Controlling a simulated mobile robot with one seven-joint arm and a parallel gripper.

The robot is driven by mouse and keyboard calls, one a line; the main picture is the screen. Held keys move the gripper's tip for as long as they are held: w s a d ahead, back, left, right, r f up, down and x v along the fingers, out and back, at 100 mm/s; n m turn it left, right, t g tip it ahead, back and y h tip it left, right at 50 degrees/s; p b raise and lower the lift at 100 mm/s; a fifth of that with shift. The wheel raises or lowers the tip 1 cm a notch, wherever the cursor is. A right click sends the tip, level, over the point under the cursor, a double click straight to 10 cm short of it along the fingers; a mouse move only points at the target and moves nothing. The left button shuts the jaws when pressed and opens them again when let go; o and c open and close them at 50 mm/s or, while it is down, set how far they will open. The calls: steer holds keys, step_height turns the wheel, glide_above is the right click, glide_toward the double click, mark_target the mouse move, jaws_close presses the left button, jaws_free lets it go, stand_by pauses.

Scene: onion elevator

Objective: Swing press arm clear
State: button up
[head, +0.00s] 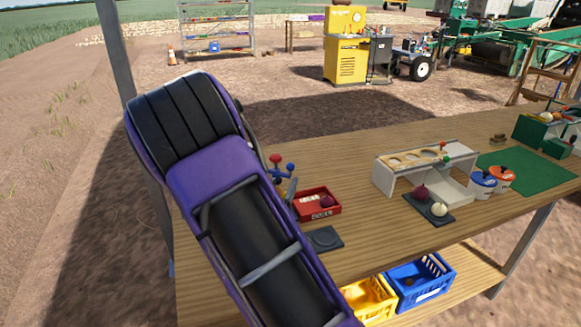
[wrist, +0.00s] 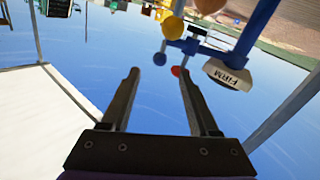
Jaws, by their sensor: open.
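The firmness press with its blue arm shows in the wrist view (wrist: 258,28), upside down, at the upper right. It carries a dark-and-white pad marked FIRM (wrist: 228,75), blue balls, a yellow ball (wrist: 173,27) and a red knob (wrist: 176,71). In the head view part of it (head: 290,168) shows just right of my purple arm, and the rest is hidden behind that arm. My gripper (wrist: 157,78) is open with nothing between its fingers. The red knob appears close to the right fingertip; whether they touch I cannot tell. The gripper is hidden in the head view.
A red tray (head: 318,214) with a dark red onion and a dark square pad (head: 323,239) lie near the press. A white stand with holes (head: 385,180), a pad with two onions (head: 416,207) and two buckets are farther right. Bare wooden tabletop (head: 350,165) lies between.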

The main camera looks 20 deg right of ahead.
mark_target(289, 169)
steer(key=x, duration=0.9)
jaws_close()
stand_by(1.2)
